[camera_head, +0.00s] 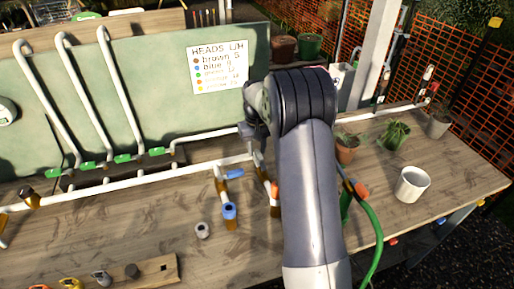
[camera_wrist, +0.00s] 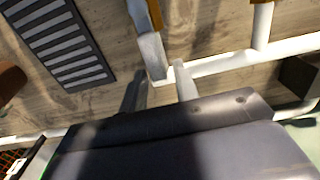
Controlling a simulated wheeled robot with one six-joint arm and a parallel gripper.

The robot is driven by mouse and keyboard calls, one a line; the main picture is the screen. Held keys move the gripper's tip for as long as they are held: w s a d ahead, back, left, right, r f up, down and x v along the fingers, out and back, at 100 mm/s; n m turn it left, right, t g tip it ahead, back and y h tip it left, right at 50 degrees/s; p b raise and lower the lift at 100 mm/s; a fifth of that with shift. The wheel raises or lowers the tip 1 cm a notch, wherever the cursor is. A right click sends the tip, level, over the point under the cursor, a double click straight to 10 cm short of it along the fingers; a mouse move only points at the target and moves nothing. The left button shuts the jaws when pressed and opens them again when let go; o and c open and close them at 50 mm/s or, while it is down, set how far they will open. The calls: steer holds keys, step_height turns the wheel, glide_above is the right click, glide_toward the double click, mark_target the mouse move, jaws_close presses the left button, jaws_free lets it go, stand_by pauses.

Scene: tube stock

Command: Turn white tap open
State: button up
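I cannot clearly pick out a white tap handle. A white upright piece (camera_wrist: 152,56) with an amber fitting (camera_wrist: 152,14) above it meets the white pipe in the wrist view; I cannot tell whether it is the tap's handle or pipe. My gripper (camera_wrist: 160,80) is open, its two fingers apart, with the lower end of that piece between or just beyond their tips. Contact cannot be told. In the head view my gripper (camera_head: 252,132) is mostly hidden by my arm, above the white pipe (camera_head: 236,160). An amber fitting (camera_head: 267,187) shows beside the arm.
A blue-handled tap (camera_head: 235,174) is left of my arm. Green-handled taps (camera_head: 122,158) line the pipes at left. A white mug (camera_head: 412,184) and potted plants (camera_head: 395,137) stand right. A green hose (camera_head: 376,235) hangs beside my arm. A slatted dark grate (camera_wrist: 58,42) shows in the wrist view.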

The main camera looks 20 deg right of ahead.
mark_target(257, 150)
steer(key=shift+o, duration=0.8)
step_height(257, 150, up, 11)
steer(key=b, duration=0.1)
steer(key=shift+f, duration=0.1)
step_height(257, 150, down, 10)
steer(key=shift+f+p, duration=0.25)
steer(key=shift+p, duration=0.25)
steer(key=shift+d+f, duration=0.1)
steer(key=shift+f, duration=0.1)
steer(key=shift+d+m, duration=0.1)
steer(key=shift+m, duration=0.2)
steer(key=shift+r, duration=0.1)
